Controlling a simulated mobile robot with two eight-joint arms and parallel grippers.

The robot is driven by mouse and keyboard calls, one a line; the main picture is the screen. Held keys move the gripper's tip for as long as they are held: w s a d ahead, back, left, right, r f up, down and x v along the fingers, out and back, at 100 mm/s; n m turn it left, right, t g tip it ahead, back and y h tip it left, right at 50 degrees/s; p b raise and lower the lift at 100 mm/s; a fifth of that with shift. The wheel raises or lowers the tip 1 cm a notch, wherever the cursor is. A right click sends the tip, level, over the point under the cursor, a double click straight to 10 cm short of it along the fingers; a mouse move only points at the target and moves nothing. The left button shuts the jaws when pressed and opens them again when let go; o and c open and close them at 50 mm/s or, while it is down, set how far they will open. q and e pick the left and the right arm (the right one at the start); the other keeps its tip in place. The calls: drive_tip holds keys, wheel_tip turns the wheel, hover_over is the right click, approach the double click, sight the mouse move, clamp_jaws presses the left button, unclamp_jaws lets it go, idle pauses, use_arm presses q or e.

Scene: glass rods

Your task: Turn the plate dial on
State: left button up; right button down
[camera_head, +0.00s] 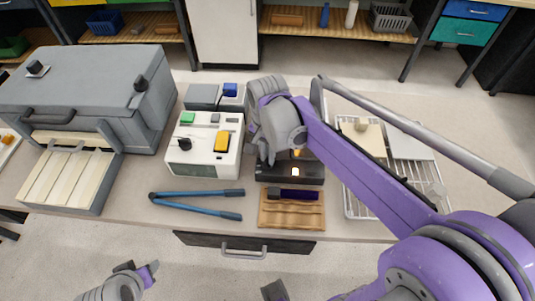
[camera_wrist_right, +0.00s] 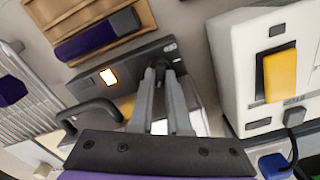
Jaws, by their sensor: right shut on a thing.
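The plate (camera_head: 272,176) is a low dark box near the middle of the bench, its front panel facing me and its top largely hidden by my right wrist. Its front panel (camera_wrist_right: 130,68) fills the upper middle of the right wrist view, with an orange-white light glowing on it. My right gripper (camera_wrist_right: 161,72) has its grey fingers against this panel, shut on the plate dial, which is mostly hidden between the fingertips. In the head view the fingers are mostly hidden behind the wrist. My left gripper (camera_head: 138,277) is low at the left, in front of the bench and away from the plate; its jaw gap is unclear.
A white control box (camera_head: 205,163) with a yellow switch stands left of the plate. A wooden tray (camera_head: 290,220) holding a purple-and-black item lies in front. Blue-handled tongs (camera_head: 197,206), a grey kiln (camera_head: 80,80) and a wire rack (camera_head: 358,208) are on the bench.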

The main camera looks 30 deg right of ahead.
drive_tip(key=shift+m, duration=0.5)
drive_tip(key=c, duration=1.2)
unclamp_jaws()
drive_tip(key=shift+o, duration=0.2)
drive_tip(key=shift+r, duration=0.1)
wheel_tip(320, 180, up, 11)
drive_tip(key=shift+p, duration=0.4)
drive_tip(key=shift+f, duration=0.2)
